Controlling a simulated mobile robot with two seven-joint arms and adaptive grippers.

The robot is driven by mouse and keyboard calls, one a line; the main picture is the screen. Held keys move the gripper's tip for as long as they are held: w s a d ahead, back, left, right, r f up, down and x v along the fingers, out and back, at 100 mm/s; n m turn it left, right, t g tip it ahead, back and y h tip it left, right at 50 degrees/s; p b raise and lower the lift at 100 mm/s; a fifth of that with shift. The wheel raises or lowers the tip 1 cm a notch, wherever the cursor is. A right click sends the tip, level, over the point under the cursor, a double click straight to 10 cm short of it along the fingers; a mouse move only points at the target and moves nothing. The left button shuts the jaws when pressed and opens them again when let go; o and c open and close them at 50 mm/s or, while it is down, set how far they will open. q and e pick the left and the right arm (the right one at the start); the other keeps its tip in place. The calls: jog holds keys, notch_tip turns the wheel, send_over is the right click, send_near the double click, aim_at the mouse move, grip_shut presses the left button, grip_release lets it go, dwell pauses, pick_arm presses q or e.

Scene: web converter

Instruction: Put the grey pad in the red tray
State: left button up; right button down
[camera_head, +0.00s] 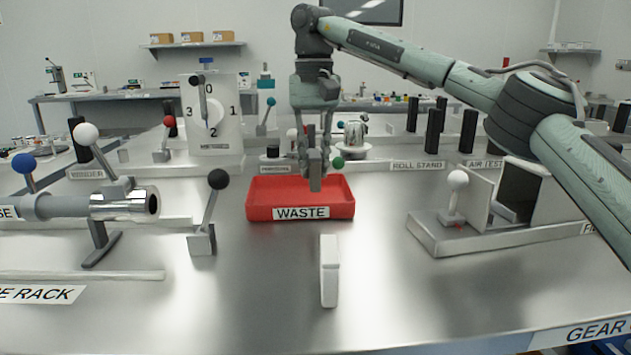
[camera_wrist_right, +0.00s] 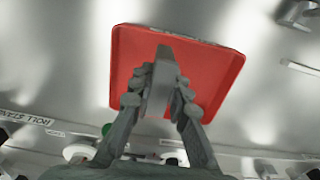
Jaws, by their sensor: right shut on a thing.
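The red tray (camera_head: 262,205), labelled WASTE, sits on the steel table in the middle of the head view. It also shows in the right wrist view (camera_wrist_right: 215,65). My right gripper (camera_head: 314,160) hangs over the tray, pointing down. It is shut on the grey pad (camera_head: 316,178), a narrow block held upright between the fingers. The pad also shows between the fingertips in the right wrist view (camera_wrist_right: 161,75), with the red tray floor behind it. I cannot tell the exact height of the pad above the tray floor. My left gripper is not in view.
A white upright block (camera_head: 329,270) stands in front of the tray. A black-knobbed lever (camera_head: 208,215) is to the left, and a white-knobbed lever (camera_head: 456,195) beside an open box is to the right. The table is clear around the white block.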

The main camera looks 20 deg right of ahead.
aim_at(316, 152)
jog(key=shift+w+d+f, duration=0.2)
jog(key=shift+d+f, duration=0.1)
jog(key=shift+f, duration=0.15)
notch_tip(316, 152, down, 4)
jog(key=shift+r, duration=0.25)
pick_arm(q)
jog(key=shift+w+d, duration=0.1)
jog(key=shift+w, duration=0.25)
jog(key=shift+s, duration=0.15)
pick_arm(e)
jog(key=shift+a+f, duration=0.1)
jog(key=c, duration=1.5)
grip_release()
jog(key=shift+o, duration=0.2)
notch_tip(316, 152, up, 7)
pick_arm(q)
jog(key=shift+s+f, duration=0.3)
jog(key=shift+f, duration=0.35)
pick_arm(e)
jog(key=shift+r, duration=0.4)
